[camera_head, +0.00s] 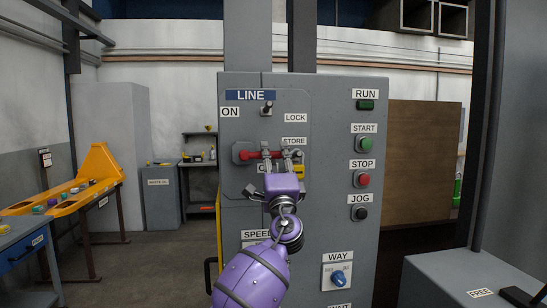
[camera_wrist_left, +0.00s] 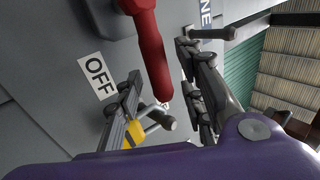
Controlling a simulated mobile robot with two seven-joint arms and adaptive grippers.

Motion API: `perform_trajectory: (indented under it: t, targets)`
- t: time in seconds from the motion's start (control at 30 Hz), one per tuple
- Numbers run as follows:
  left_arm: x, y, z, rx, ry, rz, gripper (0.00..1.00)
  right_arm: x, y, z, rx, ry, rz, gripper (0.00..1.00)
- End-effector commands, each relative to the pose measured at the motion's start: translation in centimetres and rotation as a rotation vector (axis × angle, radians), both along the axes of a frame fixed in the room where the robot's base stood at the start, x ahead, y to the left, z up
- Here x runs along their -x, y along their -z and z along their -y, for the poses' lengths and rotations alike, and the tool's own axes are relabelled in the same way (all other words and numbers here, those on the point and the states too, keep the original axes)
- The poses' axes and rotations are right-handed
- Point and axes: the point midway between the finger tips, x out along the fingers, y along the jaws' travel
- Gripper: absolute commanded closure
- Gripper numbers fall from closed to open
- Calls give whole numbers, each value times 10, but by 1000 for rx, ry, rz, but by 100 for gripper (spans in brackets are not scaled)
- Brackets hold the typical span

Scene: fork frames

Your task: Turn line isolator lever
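The red isolator lever (camera_head: 250,155) lies about level on the grey panel under the blue LINE plate (camera_head: 250,95), its pivot end at the left. An ON label (camera_head: 229,112) is above left; the OFF label (camera_wrist_left: 95,77) shows in the left wrist view and is mostly hidden in the head view. My left gripper (camera_head: 280,154) is open at the lever's right part. In the left wrist view the red lever (camera_wrist_left: 152,50) reaches between the two spread fingers, with gaps visible on both sides. My right gripper is not in view.
A yellow padlock (camera_head: 299,171) hangs by the STORE label (camera_head: 294,141), close to the fingers. A short peg (camera_head: 266,108) sticks out under LINE. A WAY knob (camera_head: 338,278) is lower down.

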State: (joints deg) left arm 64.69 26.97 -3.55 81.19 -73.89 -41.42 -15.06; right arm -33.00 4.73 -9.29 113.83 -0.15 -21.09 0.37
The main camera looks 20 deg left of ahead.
Motion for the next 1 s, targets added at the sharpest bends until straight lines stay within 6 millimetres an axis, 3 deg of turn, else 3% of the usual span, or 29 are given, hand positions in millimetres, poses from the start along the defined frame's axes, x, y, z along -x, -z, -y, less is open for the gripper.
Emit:
perform_trajectory:
  t: [0.5,1.0]
  targets:
    - [69,57,42,2,2,-5,64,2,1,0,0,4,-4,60]
    - [79,63,48,0,1,-4,64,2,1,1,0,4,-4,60]
